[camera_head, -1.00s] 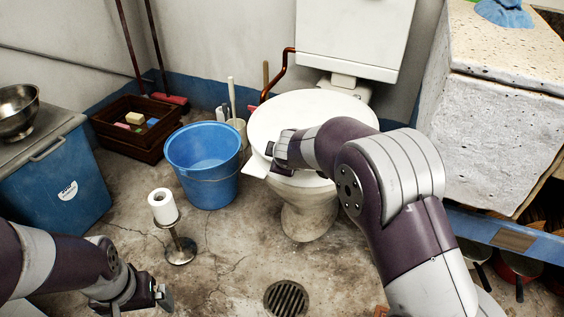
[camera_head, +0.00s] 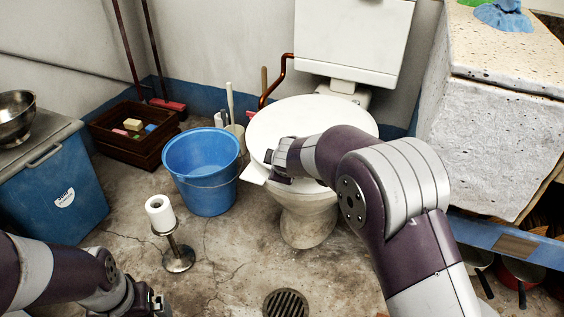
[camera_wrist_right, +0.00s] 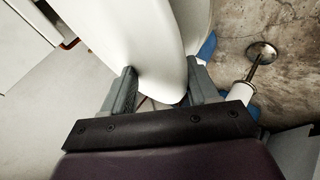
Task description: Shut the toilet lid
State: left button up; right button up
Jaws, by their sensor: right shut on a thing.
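The white toilet (camera_head: 307,222) stands in the middle of the head view. Its oval white lid (camera_head: 300,112) lies over the bowl, close to level; whether its edge rests fully down is hidden by my arm. My right gripper (camera_head: 270,167) is at the front left edge of the lid. In the right wrist view its fingers (camera_wrist_right: 163,92) are on either side of the lid's white edge (camera_wrist_right: 140,45), shut on it. A second white surface lies just right of it. My left gripper (camera_head: 157,303) hangs low at the bottom left, away from the toilet, its jaws unclear.
A blue bucket (camera_head: 205,195) stands left of the toilet. A paper roll on a metal stand (camera_head: 178,255) is in front of it. A rough stone block (camera_head: 500,130) is at the right. A floor drain (camera_head: 286,304) lies in front. The floor between is clear.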

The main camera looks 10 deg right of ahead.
jog(key=p+v, duration=0.4)
jog(key=v, duration=0.8)
jog(key=shift+s, duration=0.1)
